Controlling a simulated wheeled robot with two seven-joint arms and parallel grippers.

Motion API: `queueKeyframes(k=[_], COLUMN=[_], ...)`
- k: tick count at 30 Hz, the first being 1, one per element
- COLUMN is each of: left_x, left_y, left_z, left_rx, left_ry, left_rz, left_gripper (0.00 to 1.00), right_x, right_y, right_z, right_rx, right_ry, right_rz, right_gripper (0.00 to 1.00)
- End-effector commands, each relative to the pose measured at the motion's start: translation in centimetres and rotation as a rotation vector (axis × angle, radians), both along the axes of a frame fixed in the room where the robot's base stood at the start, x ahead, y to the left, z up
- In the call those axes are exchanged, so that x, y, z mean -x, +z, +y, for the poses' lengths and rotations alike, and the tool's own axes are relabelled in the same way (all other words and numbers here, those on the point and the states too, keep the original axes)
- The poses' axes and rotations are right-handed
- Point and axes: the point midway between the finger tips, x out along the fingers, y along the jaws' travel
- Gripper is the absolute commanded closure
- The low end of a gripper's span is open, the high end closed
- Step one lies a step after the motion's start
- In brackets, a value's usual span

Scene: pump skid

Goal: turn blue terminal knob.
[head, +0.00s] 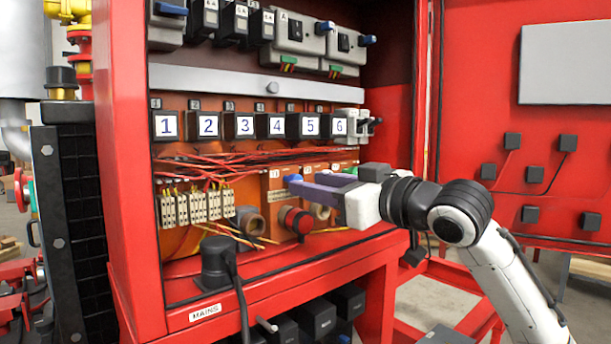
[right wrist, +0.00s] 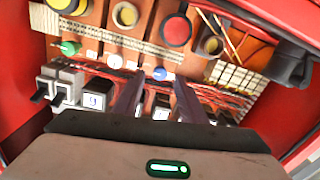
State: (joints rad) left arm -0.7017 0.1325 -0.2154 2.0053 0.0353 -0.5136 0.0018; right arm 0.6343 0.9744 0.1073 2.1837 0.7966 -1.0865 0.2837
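The blue terminal knob (head: 294,179) is a small round knob on the orange back panel of the open red cabinet, under the red wiring. It also shows in the right wrist view (right wrist: 162,74), near the picture's middle. My right gripper (head: 304,181) reaches in from the right, its purple fingers pointing at the panel. In the right wrist view its fingers (right wrist: 159,80) are apart, with the blue knob showing between their tips. I cannot tell whether either finger touches the knob. My left gripper is not in view.
A red button (head: 296,220) and terminal blocks (head: 195,208) sit below and left of the knob. Numbered breakers (head: 243,125) run above. Right wrist view shows a white knob (right wrist: 115,61) and green knob (right wrist: 69,48) beside it. A black plug (head: 217,262) stands on the cabinet's front ledge.

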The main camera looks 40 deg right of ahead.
Motion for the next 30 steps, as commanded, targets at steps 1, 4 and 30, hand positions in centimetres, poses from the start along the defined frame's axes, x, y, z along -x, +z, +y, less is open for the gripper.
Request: queueKeyframes(k=[1, 4, 30], left_x=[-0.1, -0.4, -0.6], left_y=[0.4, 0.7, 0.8], left_z=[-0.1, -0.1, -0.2], left_rx=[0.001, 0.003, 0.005], left_ry=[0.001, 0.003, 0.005], left_rz=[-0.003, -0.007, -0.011], left_gripper=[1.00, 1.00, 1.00], right_x=[-0.8, -1.9, -2.8], right_y=[0.2, 0.2, 0.0], right_z=[0.1, 0.2, 0.4], right_rx=[-0.002, -0.002, 0.012], right_ry=[0.000, 0.000, 0.001], right_rz=[-0.001, -0.001, 0.000], right_gripper=[0.62, 0.62, 1.00])
